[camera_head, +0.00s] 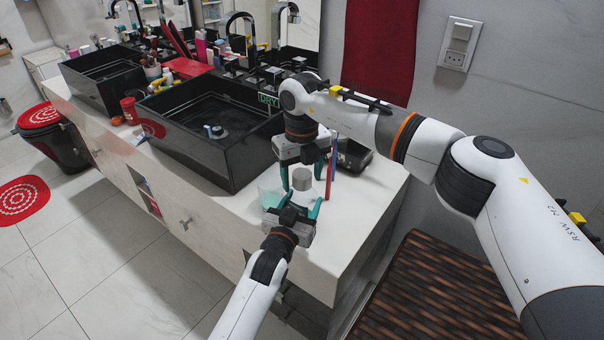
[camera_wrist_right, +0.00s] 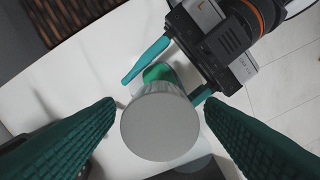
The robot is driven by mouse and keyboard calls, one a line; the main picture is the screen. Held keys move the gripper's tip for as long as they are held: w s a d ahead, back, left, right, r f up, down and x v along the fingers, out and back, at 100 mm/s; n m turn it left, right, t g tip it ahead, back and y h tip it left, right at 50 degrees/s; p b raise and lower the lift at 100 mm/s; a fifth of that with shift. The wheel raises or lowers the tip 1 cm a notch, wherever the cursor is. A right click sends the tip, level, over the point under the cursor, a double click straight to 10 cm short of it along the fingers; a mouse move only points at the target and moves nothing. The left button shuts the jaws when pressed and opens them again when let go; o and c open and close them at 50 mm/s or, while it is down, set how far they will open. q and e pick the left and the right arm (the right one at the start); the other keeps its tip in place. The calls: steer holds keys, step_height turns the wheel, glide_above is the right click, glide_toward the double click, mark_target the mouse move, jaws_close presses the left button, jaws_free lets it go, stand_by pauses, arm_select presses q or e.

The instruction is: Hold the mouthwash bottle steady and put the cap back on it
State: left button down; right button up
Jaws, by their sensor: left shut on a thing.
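The grey round cap (camera_head: 302,180) is upright, with its flat top facing up; it fills the middle of the right wrist view (camera_wrist_right: 160,126). My right gripper (camera_head: 303,176) reaches down from above, its teal fingers on either side of the cap with narrow gaps. My left gripper (camera_head: 300,208) comes from the front and is shut on the mouthwash bottle. The translucent green bottle (camera_head: 271,196) stands near the counter's front edge; a strip of its green (camera_wrist_right: 158,73) shows past the cap. The bottle's neck is hidden, so I cannot tell whether the cap sits on it.
A black vessel sink (camera_head: 205,165) lies to the left. A black tray (camera_head: 353,157) and thin red and blue items (camera_head: 331,165) are just behind the grippers. The white counter (camera_head: 365,205) is bare to the right. A brown striped surface (camera_head: 430,300) is at the lower right.

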steer(key=shift+r, duration=0.1)
step_height(320, 180, up, 12)
stand_by(0.6)
arm_select(q)
steer(key=shift+c, duration=1.5)
jaws_free()
steer(key=v, duration=1.2)
